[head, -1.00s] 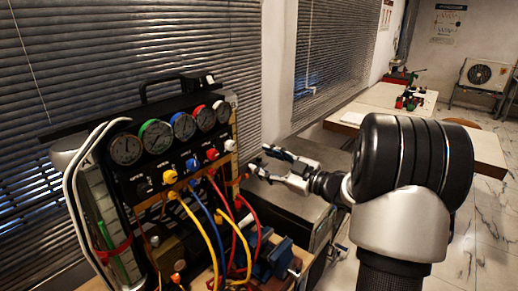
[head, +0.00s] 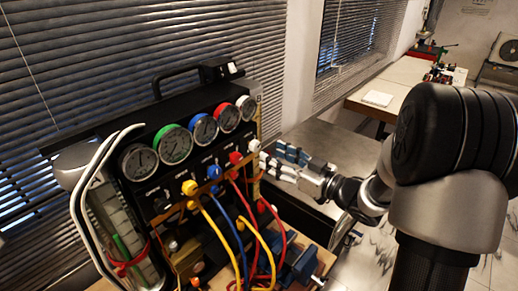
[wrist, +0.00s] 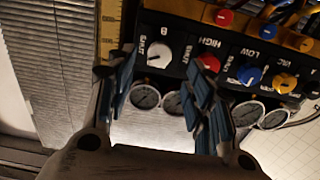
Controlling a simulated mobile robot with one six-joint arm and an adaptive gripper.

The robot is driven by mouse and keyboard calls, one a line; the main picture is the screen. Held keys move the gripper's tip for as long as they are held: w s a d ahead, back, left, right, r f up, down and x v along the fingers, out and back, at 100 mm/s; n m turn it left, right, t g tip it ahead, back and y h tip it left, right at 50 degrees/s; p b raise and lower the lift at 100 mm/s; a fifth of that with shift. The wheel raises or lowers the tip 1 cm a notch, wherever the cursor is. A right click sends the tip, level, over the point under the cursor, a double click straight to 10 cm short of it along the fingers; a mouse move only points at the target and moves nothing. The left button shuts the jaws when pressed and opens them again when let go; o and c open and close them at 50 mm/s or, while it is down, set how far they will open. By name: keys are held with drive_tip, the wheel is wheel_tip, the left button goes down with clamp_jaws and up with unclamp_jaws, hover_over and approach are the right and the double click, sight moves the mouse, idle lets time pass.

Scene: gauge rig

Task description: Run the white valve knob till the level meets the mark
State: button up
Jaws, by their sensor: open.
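The white valve knob (head: 254,145) is at the right end of the row of coloured knobs on the black gauge panel. In the wrist view the white knob (wrist: 158,55) shows between my fingers, just beyond their tips. My gripper (head: 268,161) is open, right of the knob in the head view, with blue-padded fingers; it also shows in the wrist view (wrist: 160,82). I cannot tell whether a finger touches the knob. A clear level tube (head: 103,207) at the panel's left has a green column (head: 121,247) and a red band (head: 130,263). Their exact relation is too small to read.
The red knob (wrist: 208,63) sits close beside the right finger in the wrist view. Several dial gauges (head: 203,128) line the panel's top. Yellow, blue and red hoses (head: 237,235) hang in front. A blue vise (head: 300,262) stands below. Window blinds are behind.

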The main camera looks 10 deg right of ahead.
sight(258, 147)
drive_tip(key=x, duration=0.6)
drive_tip(key=shift+w+a, duration=0.2)
drive_tip(key=shift+w, duration=0.1)
